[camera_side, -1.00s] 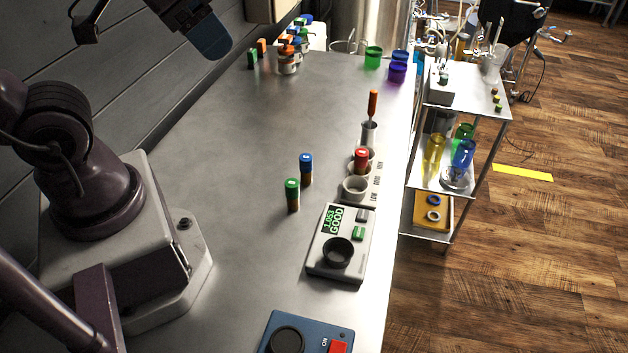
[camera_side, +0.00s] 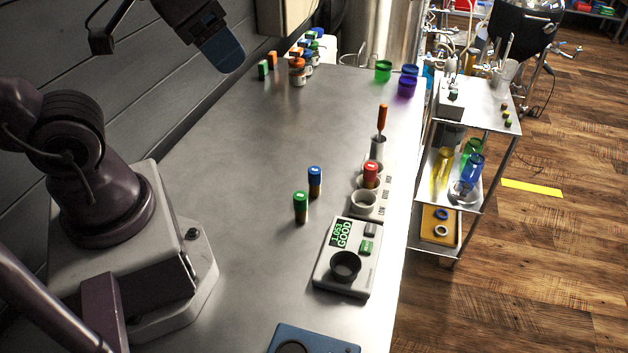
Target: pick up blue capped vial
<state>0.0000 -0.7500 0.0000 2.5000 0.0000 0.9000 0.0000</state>
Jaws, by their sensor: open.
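The blue capped vial (camera_side: 315,183) stands upright on the metal bench, with a dark body. A green capped vial (camera_side: 301,208) stands upright just in front of it and to its left. My gripper (camera_side: 165,48) is at the upper left, raised well above the bench and apart from all the vials. It is open, with its two fingers far apart and nothing seen between them.
A grey meter reading GOOD (camera_side: 347,257) and a blue device (camera_side: 310,342) stand at the front. Several bottles (camera_side: 298,74) and coloured cups (camera_side: 383,71) stand at the back. The bench's middle is clear.

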